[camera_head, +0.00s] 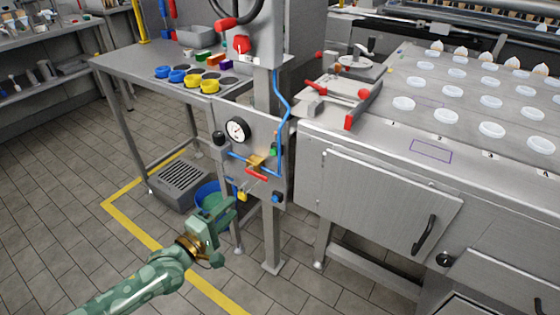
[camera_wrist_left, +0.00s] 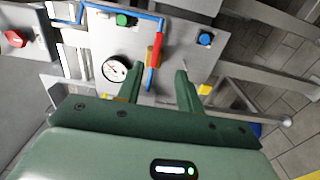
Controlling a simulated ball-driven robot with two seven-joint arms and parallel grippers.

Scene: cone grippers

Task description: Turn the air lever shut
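The air lever (camera_head: 258,175) is a red handle by a brass valve (camera_head: 256,161) on a grey steel panel under the press. In the left wrist view the red lever (camera_wrist_left: 157,46) lies roughly along the blue air pipe. My left gripper (camera_head: 232,205) is in front of and below the panel, apart from the lever. In the left wrist view my left gripper (camera_wrist_left: 159,72) is open and empty, its two fingers pointing at the panel with the lever in the gap's direction beyond the tips. My right gripper is not in view.
The panel also has a pressure gauge (camera_head: 237,129), a green button (camera_wrist_left: 123,19), a blue knob (camera_head: 277,198) and a yellow part (camera_head: 242,196). A blue bucket (camera_head: 206,189) and a grey slatted box (camera_head: 181,184) stand on the floor. A steel cabinet (camera_head: 385,200) stands right.

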